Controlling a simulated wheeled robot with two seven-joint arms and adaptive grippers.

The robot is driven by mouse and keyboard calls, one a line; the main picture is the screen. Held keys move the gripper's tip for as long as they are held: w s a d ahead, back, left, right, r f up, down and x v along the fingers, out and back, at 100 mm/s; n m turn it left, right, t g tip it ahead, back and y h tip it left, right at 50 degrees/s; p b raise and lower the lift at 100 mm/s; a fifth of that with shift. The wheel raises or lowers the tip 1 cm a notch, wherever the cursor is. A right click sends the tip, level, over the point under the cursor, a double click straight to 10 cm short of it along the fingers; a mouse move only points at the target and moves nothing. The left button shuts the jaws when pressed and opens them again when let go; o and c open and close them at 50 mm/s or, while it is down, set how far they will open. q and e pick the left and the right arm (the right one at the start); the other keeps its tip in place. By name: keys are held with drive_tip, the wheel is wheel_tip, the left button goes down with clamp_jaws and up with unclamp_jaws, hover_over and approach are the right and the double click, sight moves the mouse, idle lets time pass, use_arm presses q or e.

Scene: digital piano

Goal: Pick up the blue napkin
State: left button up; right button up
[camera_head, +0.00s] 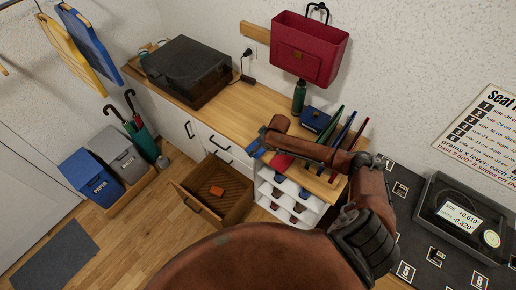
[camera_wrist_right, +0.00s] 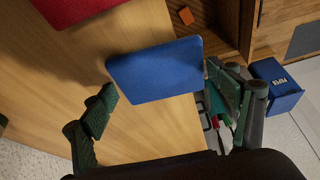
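The blue napkin (camera_wrist_right: 157,70) lies flat near the counter's front edge in the wrist view. In the head view only a small blue part of it (camera_head: 254,148) shows beside my arm. My right gripper (camera_wrist_right: 160,84) is open, with one dark green finger at the napkin's left and the other at its right edge. I cannot tell whether the right finger touches the cloth. My right arm reaches across the head view and hides part of the counter. My left gripper is not in view.
A red napkin (camera_wrist_right: 75,8) lies beside the blue one. Below the wooden counter (camera_head: 228,112), an open drawer (camera_head: 233,205) holds an orange-brown item (camera_head: 216,191). A white organizer (camera_head: 308,216) stands next to it. Upright items and a green bottle (camera_head: 299,96) stand at the back.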

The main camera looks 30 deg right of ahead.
drive_tip(key=c, duration=0.4)
drive_tip(key=shift+c, duration=0.2)
